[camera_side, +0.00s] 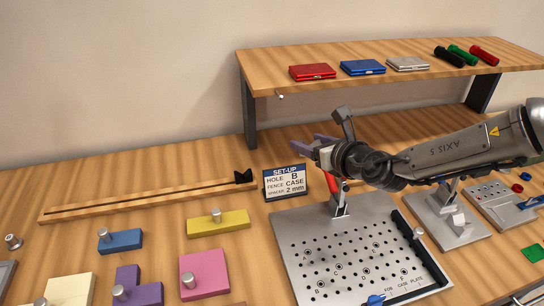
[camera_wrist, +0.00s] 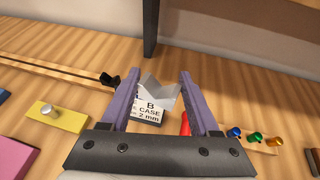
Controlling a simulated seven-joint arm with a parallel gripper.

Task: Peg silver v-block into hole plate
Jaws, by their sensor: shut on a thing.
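My gripper (camera_side: 308,143) is up above the bench, behind the hole plate and below the shelf level in the side view. In the wrist view its purple fingers (camera_wrist: 187,103) are shut on the silver v-block (camera_wrist: 158,92), a bent shiny piece between the fingertips. I cannot make out the v-block in the side view. The grey hole plate (camera_side: 283,222) lies flat on the bench, with rows of holes, a black fence (camera_side: 421,250) on its right side and a red-handled clamp (camera_side: 336,195) at its back edge. The plate is not visible in the wrist view.
A set-up card (camera_side: 286,182) reads hole B, fence CASE, spacer 2 mm; it shows behind the v-block in the wrist view (camera_wrist: 146,115). A shelf (camera_side: 400,80) stands behind. Yellow (camera_side: 218,223), blue, pink and purple knobbed blocks lie left. Another clamp fixture (camera_side: 452,228) stands right.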

